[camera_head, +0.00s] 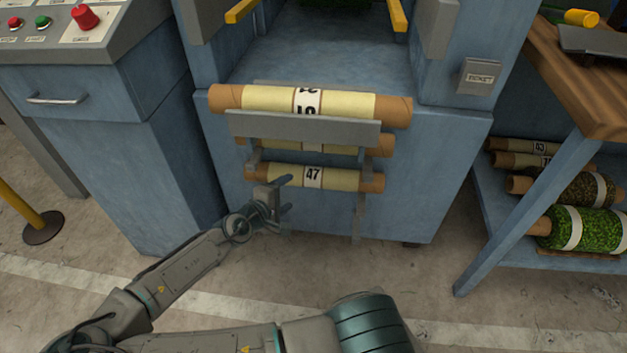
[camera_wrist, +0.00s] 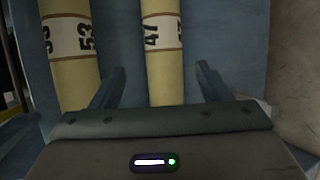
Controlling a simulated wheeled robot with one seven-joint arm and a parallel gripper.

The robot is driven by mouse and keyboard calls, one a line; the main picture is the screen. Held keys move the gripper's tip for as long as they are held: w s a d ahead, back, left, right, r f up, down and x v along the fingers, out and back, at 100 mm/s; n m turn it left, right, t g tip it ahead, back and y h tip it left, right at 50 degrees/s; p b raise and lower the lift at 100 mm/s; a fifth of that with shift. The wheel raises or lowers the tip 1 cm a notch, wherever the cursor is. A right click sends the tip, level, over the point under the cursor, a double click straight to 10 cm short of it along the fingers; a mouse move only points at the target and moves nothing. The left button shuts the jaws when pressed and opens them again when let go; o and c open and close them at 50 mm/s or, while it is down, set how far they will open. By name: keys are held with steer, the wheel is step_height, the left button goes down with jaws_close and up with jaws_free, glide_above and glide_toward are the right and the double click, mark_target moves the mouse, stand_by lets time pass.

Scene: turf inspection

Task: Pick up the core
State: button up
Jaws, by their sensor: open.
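Several pale yellow cores with brown cardboard ends rest one above another on a rack on the front of a blue machine. The lowest core, labelled 47 (camera_head: 345,180), lies level in the rack. The top core (camera_head: 350,106) is the largest in the head view; its label is partly cut by a grey bar. My gripper (camera_head: 286,195) is open and empty, at the left part of core 47. In the wrist view, core 47 (camera_wrist: 162,60) runs between my open fingers (camera_wrist: 160,82). Whether the fingertips reach around it I cannot tell. A core labelled 53 (camera_wrist: 73,60) lies to its left.
The grey rack bar (camera_head: 300,128) crosses in front of the upper cores. A wooden bench (camera_head: 580,75) at right has a lower shelf with more cores and a green turf roll (camera_head: 592,228). A control cabinet (camera_head: 90,110) stands at left. The concrete floor below is open.

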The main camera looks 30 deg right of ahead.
mark_target(308, 181)
steer(key=b+x, duration=0.2)
steer(key=x, duration=0.6)
steer(key=shift+f, duration=0.15)
steer(key=b+x, duration=0.1)
steer(key=x, duration=0.2)
steer(key=b+x, duration=0.1)
steer(key=shift+s+d+f+b, duration=0.2)
steer(key=shift+d+f+b, duration=0.05)
steer(key=shift+b, duration=0.05)
steer(key=shift+w+d+f, duration=0.1)
steer(key=shift+w+d, duration=0.1)
steer(key=shift+d, duration=0.1)
steer(key=c, duration=1)
steer(key=shift+c, duration=0.2)
